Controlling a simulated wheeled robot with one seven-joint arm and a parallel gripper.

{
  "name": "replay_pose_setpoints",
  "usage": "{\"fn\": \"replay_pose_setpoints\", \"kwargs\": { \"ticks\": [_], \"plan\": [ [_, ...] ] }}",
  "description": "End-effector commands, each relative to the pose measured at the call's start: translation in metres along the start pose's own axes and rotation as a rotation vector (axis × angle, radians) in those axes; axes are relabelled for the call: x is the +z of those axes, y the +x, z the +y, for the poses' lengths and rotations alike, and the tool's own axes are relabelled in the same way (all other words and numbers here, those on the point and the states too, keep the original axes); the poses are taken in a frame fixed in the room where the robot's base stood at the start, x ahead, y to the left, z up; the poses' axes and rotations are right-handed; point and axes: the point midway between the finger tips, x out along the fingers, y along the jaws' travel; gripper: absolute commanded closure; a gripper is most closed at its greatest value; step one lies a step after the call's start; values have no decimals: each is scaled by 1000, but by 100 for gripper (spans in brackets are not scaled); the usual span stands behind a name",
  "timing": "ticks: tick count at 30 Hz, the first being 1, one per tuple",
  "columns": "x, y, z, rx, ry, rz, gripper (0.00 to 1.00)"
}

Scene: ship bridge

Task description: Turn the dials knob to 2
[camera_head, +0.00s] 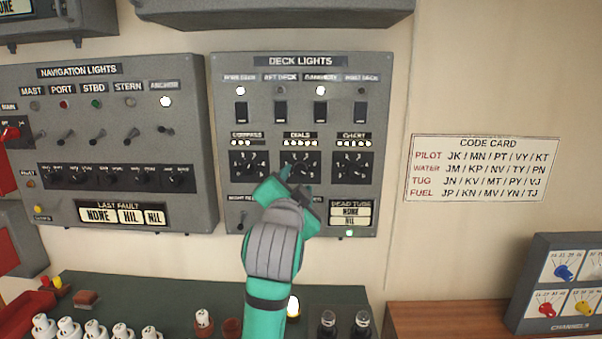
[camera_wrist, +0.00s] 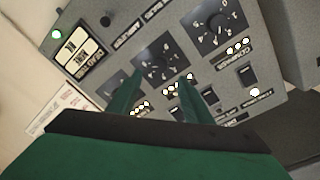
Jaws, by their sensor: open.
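The dials knob (camera_head: 299,167) is the middle of three rotary knobs on the grey deck lights panel (camera_head: 226,115). It is dark, on a black square plate with white numbers. Its pointer setting is too small to tell. The knob also shows in the tilted wrist view (camera_wrist: 158,61). My green gripper (camera_head: 298,180) is open, in front of the panel at the dials knob's lower edge. In the wrist view its two fingers (camera_wrist: 160,80) are apart, with the dials knob just beyond and between their tips. I cannot tell whether they touch it.
The compass knob (camera_head: 249,167) is close on the left and the chart knob (camera_head: 353,167) on the right. Toggle switches (camera_head: 280,112) are above. The dead tube display (camera_head: 350,216) is at lower right.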

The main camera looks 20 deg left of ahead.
Motion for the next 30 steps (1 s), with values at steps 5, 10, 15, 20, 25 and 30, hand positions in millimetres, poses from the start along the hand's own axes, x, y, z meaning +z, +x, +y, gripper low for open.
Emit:
{"fn": "replay_pose_setpoints", "kwargs": {
  "ticks": [5,10,15,20,25,30],
  "plan": [
    [0,33,0,1,0,-1,54],
    [1,58,-1,-1,0,-2,54],
    [-2,72,2,2,0,3,54],
    [-3,76,3,3,0,5,54],
    [-3,76,3,3,0,5,54],
    [-3,76,3,2,0,4,88]
  ]
}}
